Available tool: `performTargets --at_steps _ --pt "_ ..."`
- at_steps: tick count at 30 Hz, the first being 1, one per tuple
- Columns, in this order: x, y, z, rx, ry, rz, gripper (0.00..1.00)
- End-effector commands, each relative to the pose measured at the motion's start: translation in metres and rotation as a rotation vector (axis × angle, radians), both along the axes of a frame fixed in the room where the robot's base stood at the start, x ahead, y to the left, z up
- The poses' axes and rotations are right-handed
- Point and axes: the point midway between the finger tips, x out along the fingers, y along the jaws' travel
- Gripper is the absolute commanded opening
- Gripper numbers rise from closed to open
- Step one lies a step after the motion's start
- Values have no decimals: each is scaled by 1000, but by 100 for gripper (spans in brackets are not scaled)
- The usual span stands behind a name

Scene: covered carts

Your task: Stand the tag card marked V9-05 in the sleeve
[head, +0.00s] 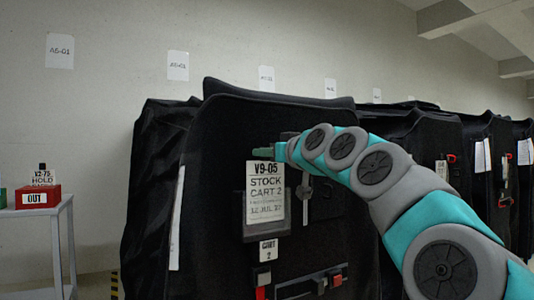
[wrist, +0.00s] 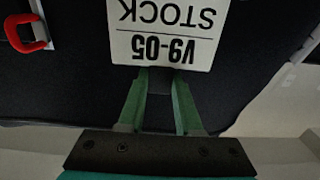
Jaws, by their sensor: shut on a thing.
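The white tag card marked V9-05, STOCK CART 2 (head: 266,182) is upright against the front of the black covered cart. Its lower part looks dimmer and appears to be behind the face of the sleeve (head: 248,234); how deep it sits I cannot tell. My gripper (head: 268,152) is shut on the card's top edge, with the arm reaching in from the right. In the wrist view the card (wrist: 172,42) appears upside down, and the green fingers of my gripper (wrist: 160,78) meet its edge. The sleeve is not clearly seen there.
A small CART 2 label (head: 268,250) and a red-ended latch bar (head: 312,284) are below the sleeve. A grey table (head: 40,212) at left holds a red OUT block (head: 40,197) with another card. More covered carts (head: 425,140) stand at right.

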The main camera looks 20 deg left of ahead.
Motion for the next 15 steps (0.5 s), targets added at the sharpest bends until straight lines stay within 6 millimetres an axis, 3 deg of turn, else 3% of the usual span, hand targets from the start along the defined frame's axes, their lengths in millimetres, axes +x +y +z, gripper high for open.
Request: performTargets --at_steps 15 --pt "0 0 -15 0 0 -1 0"
